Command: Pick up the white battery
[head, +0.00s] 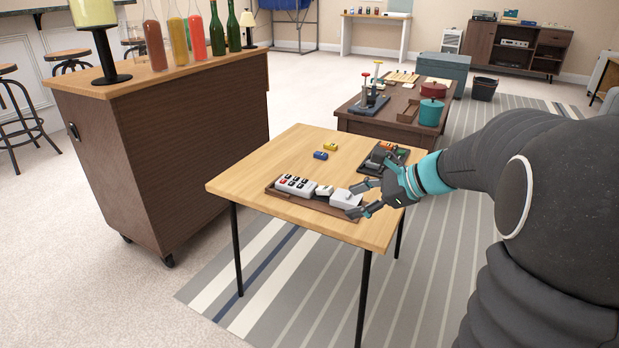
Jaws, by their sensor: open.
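A brown tray (272,188) lies along the near edge of the wooden table (262,160). In it, from left to right, are a white block with dark and red spots (295,184), a small white piece (325,190) and a larger white block (344,198). I cannot tell for sure which white piece is the battery. My gripper (357,200) comes in from the right with its fingers open, at the right end of the larger white block. The fingers overlap that end in the picture; I cannot tell whether they touch it.
A yellow piece (330,147) and a blue piece (320,155) lie further back on the table. A dark tray (402,151) with small parts sits behind my gripper. A bar cabinet (175,150) with bottles stands left. A low dark table (375,124) stands behind. The table's left part is clear.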

